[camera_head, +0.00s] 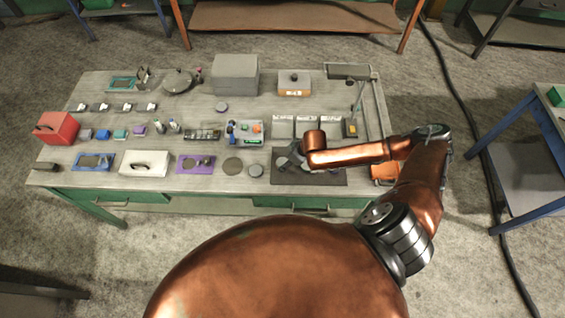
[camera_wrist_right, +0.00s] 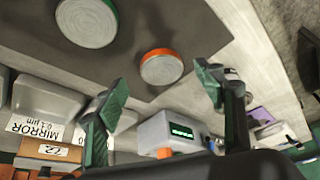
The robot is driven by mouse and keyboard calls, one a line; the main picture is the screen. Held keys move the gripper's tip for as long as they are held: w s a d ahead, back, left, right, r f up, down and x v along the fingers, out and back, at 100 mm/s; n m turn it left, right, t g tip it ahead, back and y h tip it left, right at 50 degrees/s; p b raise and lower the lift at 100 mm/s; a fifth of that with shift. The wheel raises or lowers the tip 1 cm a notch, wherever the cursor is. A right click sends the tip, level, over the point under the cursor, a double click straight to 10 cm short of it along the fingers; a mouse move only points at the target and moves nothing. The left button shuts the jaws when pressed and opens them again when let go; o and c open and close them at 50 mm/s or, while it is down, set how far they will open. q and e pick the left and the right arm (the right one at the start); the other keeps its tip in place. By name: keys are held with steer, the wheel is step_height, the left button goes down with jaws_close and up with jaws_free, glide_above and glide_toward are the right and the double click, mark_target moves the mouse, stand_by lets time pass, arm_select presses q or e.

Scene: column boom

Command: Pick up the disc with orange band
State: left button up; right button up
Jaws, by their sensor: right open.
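The disc with the orange band (camera_wrist_right: 162,67) lies flat on a dark mat (camera_head: 325,179) in the right wrist view. It has a pale grey round top and an orange rim. My right gripper (camera_wrist_right: 164,88) is open, with its two green-padded fingers apart and the disc seen beyond and between them, not gripped. In the head view the right gripper (camera_head: 289,157) is over the left part of the mat, and I cannot make out the orange-banded disc there. My left gripper is not in view.
A disc with a green band (camera_wrist_right: 88,20) lies near the orange one on the mat. Grey bins (camera_head: 283,125) stand behind the mat. A purple tray (camera_head: 184,168) and a grey round disc (camera_head: 256,170) are to its left. A lamp (camera_head: 349,72) stands at the back right.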

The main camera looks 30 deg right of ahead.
steer(key=x, duration=0.3)
steer(key=shift+w+a, duration=0.1)
steer(key=c, duration=1.5)
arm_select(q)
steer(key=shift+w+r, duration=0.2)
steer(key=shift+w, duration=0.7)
arm_select(e)
steer(key=shift+c, duration=0.4)
steer(key=shift+r, duration=0.15)
